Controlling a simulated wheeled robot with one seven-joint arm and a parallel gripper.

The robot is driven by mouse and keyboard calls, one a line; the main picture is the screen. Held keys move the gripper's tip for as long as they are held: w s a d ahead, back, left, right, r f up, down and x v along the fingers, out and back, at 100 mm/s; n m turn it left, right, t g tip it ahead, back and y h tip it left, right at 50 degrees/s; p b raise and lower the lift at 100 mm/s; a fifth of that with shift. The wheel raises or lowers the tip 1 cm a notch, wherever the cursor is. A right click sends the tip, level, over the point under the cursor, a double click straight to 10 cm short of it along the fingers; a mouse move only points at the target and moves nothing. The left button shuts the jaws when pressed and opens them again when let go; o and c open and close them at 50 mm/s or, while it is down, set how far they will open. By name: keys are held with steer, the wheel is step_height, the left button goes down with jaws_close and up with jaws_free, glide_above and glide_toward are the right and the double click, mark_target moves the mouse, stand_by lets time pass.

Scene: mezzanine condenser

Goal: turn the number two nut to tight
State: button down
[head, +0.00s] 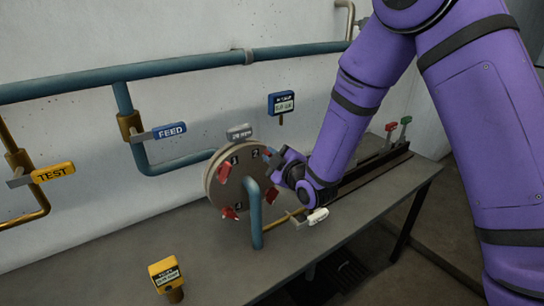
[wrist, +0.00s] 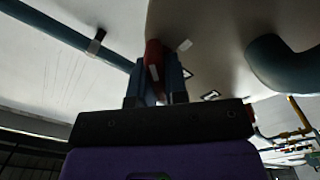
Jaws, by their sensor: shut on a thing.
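The round flange (head: 234,188) stands upright on the bench, with red nuts around its face and small dark number plates beside them. One red nut (head: 224,172) is at the upper left, another (head: 229,213) at the lower left and another (head: 272,197) at the lower right. My gripper (head: 270,155) reaches the flange's upper right from the right and hides most of the nut there. In the wrist view my gripper (wrist: 156,82) is shut on a red nut (wrist: 153,56) with a pale stripe, close to the flange face.
A blue pipe (head: 254,215) bends down before the flange. Blue FEED (head: 170,131), yellow TEST (head: 53,172) and white (head: 317,216) valve handles stick out nearby. A yellow gauge (head: 165,274) stands front left and a blue one (head: 282,103) above.

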steer(key=m, duration=0.3)
steer(key=shift+d+m, duration=0.1)
steer(key=shift+m, duration=0.3)
steer(key=m, duration=0.4)
steer(key=shift+w+d, duration=0.1)
steer(key=m, duration=0.4)
steer(key=shift+d+m, duration=0.1)
steer(key=shift+m, duration=2)
steer(key=c, duration=1.1)
jaws_free()
steer(key=shift+c, duration=0.2)
